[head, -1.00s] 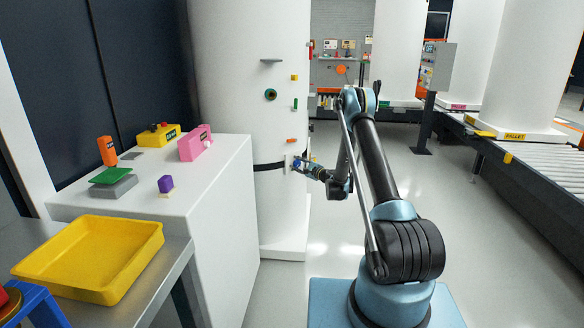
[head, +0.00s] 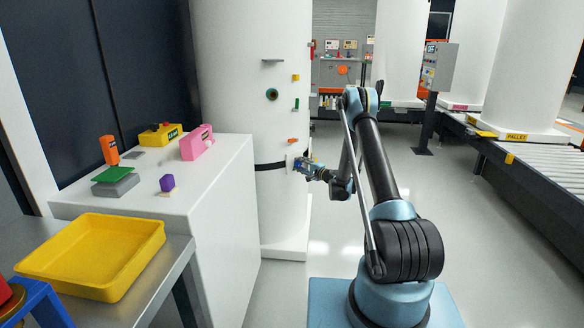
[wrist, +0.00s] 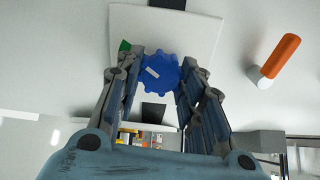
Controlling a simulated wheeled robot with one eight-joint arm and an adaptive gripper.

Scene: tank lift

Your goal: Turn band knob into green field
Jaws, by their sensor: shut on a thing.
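The blue lobed band knob (wrist: 165,78) sits on a white plate (wrist: 205,30) on the tank. My gripper (wrist: 160,82) is shut on the knob, with one finger on each side of it. A short white mark on the knob lies tilted, left of the knob's middle. A green field (wrist: 125,46) shows on the plate at the knob's upper left, partly hidden by the left finger. The black band (wrist: 167,4) runs under the plate. In the head view, my gripper (head: 304,167) is at the plate beside the band (head: 270,166); the knob is hard to make out there.
An orange peg (wrist: 281,56) sticks out of the tank (head: 240,100) close to the plate. Several small fittings are on the tank above. A white cabinet (head: 215,210) stands at the left, with a yellow tray (head: 135,278) in front.

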